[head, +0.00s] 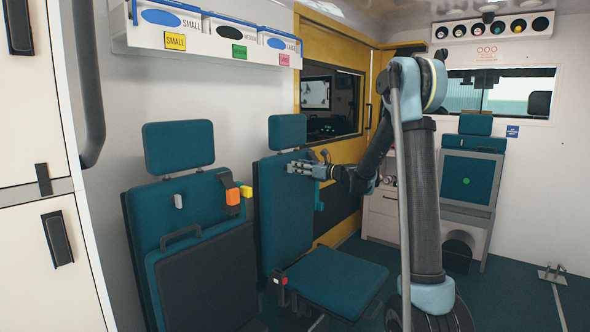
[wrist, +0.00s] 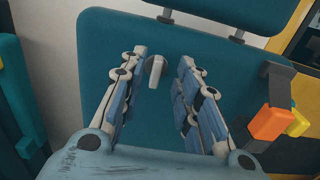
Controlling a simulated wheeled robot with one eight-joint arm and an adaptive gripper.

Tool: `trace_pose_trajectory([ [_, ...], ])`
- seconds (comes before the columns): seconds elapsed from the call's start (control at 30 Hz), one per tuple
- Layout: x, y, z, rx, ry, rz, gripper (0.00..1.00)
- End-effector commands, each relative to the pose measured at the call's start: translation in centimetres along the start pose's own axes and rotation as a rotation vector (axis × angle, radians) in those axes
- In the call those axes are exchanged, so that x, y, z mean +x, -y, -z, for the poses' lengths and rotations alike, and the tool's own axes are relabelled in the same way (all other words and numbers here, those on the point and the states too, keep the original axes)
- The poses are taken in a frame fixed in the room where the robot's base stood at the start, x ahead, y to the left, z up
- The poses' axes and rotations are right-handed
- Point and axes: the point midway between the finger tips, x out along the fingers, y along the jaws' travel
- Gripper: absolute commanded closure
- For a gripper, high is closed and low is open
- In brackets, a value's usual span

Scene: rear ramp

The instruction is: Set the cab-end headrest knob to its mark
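The cab-end seat (head: 285,215) is the farther of two teal seats along the left wall, with its headrest (head: 287,131) raised on posts. In the wrist view, a pale grey headrest knob (wrist: 155,73) with a lever-like end pointing down sits on the teal seat back (wrist: 225,50). I cannot make out a mark.
An orange buckle (wrist: 270,123) on a dark bracket is at the right in the wrist view. The nearer seat (head: 205,205) has its own pale knob (head: 178,201) and orange buckle (head: 233,196). The seat cushion (head: 330,278) is folded down below my gripper. A yellow-framed window stands behind.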

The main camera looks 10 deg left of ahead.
Motion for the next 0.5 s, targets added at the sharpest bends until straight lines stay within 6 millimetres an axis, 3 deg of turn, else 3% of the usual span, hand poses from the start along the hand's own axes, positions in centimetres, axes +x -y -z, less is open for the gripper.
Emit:
trace_pose_trajectory([
  [0.2,2.5,0.0,0.0,0.000,0.000,-0.001,0.70],
  [0.5,3.3,0.0,0.0,0.000,0.000,0.000,0.70],
])
